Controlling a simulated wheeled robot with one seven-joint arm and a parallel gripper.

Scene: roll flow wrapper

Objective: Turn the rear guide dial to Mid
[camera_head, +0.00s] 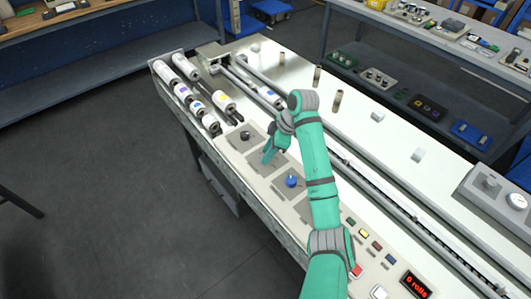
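A row of grey dial plates runs along the near edge of the wrapper table. One plate carries a black dial (245,135) and another a blue dial (292,181). My gripper (267,158) points down over the plate between these two, at the end of my green arm. Any dial under the gripper is hidden by it. The fingers are too small to show whether they are open or shut, or whether they touch anything. I cannot read the plate labels, so I cannot tell which dial is the rear guide dial or its setting.
Several white rolls (183,91) lie at the table's far left end. Small brown posts (317,74) stand on the white top. A gauge box (495,192) sits at right.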

